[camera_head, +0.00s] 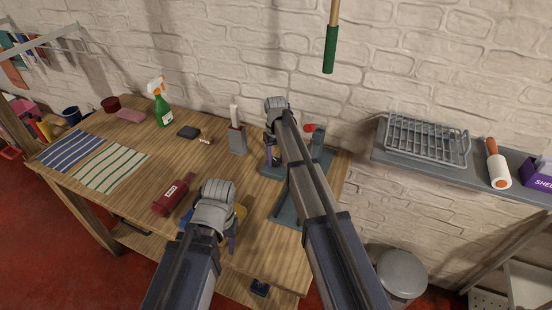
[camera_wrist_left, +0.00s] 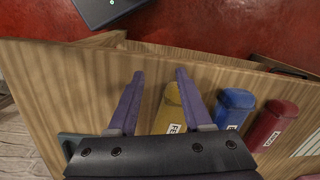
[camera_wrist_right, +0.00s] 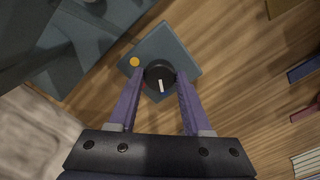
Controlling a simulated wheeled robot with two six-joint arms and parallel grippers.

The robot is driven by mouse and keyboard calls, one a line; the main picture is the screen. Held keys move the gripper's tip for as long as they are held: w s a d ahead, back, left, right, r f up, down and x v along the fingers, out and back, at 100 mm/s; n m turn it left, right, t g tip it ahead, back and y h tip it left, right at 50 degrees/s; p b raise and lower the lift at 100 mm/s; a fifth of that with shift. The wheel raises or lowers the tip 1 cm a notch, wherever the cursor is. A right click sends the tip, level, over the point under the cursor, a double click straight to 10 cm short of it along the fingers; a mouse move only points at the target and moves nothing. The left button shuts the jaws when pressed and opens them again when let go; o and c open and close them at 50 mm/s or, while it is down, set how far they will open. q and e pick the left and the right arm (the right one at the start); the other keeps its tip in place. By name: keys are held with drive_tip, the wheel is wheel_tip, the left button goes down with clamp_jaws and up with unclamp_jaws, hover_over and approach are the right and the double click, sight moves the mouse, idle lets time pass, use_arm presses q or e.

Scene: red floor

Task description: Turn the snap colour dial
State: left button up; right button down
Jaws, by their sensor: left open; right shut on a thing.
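The dial is a round black knob (camera_wrist_right: 160,76) with a white pointer, on a blue-grey square plate (camera_wrist_right: 187,54) on the table. In the right wrist view the pointer faces the bottom of the picture, with a small blue mark at its tip. An orange dot (camera_wrist_right: 135,62) sits at the plate's upper left, and a bit of red shows by the left finger. My right gripper (camera_wrist_right: 160,73) is shut on the knob, one finger on each side. My left gripper (camera_wrist_left: 159,73) is open and empty above the table's front edge, away from the dial.
Yellow (camera_wrist_left: 170,108), blue (camera_wrist_left: 233,108) and red (camera_wrist_left: 273,125) bottles lie near my left gripper. Behind are a grey holder (camera_head: 237,140), a black box (camera_head: 188,132) and a green spray bottle (camera_head: 163,110). Striped cloths (camera_head: 112,167) lie left. A dish rack (camera_head: 427,145) stands on the right shelf.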

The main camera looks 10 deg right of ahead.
sight(276, 161)
drive_tip(key=shift+c, duration=1.7)
unclamp_jaws()
use_arm(q)
drive_tip(key=shift+r, duration=0.15)
use_arm(e)
drive_tip(key=shift+r, duration=0.15)
wheel_tip(276, 161, up, 8)
drive_tip(key=p, duration=0.8)
use_arm(q)
wheel_tip(276, 161, up, 8)
drive_tip(key=shift+f, duration=0.25)
use_arm(e)
drive_tip(key=shift+f, duration=0.2)
use_arm(q)
drive_tip(key=shift+f+b, duration=0.45)
drive_tip(key=shift+b, duration=0.1)
use_arm(e)
drive_tip(key=s+a, duration=0.3)
drive_tip(key=s, duration=0.7)
drive_tip(key=s+a+n, duration=0.1)
drive_tip(key=s+a, duration=0.2)
drive_tip(key=s, duration=0.8)
drive_tip(key=s+a+h, duration=0.1)
drive_tip(key=s+a, duration=0.2)
drive_tip(key=s, duration=0.8)
drive_tip(key=shift+a+f+n, duration=0.15)
drive_tip(key=shift+f+n, duration=0.15)
drive_tip(key=shift+f, duration=0.1)
